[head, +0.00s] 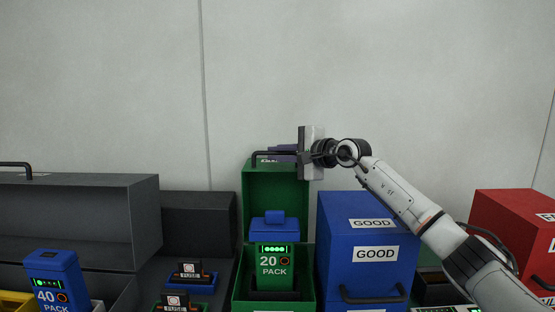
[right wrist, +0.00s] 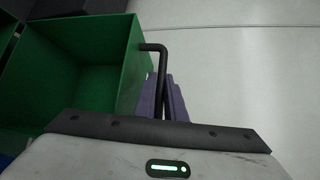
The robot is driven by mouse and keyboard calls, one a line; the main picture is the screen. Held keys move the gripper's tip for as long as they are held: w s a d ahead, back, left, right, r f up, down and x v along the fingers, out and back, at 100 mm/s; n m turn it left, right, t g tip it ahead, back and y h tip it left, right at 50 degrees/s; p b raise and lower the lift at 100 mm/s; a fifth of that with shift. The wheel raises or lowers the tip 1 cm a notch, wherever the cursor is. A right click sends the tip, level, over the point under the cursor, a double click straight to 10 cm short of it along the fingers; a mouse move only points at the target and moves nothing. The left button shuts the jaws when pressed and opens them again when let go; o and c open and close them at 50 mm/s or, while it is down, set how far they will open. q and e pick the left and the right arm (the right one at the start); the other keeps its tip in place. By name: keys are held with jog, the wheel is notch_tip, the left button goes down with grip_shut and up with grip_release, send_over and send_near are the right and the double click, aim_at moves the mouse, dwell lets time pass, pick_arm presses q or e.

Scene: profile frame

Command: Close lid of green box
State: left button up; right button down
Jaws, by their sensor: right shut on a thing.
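The green box (head: 240,292) stands in the middle of the head view. Its green lid (head: 262,190) is open and stands upright behind the box. A black handle (head: 265,154) sits at the lid's top edge. The handle also shows in the right wrist view (right wrist: 153,47), beside the green lid (right wrist: 105,85). My right gripper (head: 280,152) reaches in from the right, with its purple fingers (right wrist: 164,100) shut on the handle. A 20 PACK battery (head: 274,264) with a blue top stands upright in the box. My left gripper is not in view.
A blue GOOD box (head: 351,204) stands close on the right, and a red box (head: 490,210) is farther right. Fuses (head: 190,270), a 40 PACK battery (head: 55,278) and a dark grey box (head: 80,205) are on the left. A bare wall rises behind.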

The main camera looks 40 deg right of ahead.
pick_arm(q)
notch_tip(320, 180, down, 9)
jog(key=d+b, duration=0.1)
jog(key=b, duration=1.4)
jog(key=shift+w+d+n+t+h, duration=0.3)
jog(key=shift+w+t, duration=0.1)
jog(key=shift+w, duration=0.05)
pick_arm(e)
jog(key=s+a+n+t, duration=0.2)
jog(key=s+a, duration=0.7)
jog(key=s, duration=0.1)
jog(key=shift+s+f+t, duration=0.3)
jog(key=shift+s+f, duration=0.05)
jog(key=shift+s, duration=0.05)
jog(key=c, duration=1.8)
grip_release()
pick_arm(q)
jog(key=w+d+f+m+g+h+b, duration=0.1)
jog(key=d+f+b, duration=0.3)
jog(key=b, duration=0.4)
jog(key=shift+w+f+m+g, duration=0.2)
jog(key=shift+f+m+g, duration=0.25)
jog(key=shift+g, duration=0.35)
pick_arm(e)
jog(key=s, duration=1)
jog(key=shift+s+d, duration=0.2)
jog(key=shift+d, duration=0.05)
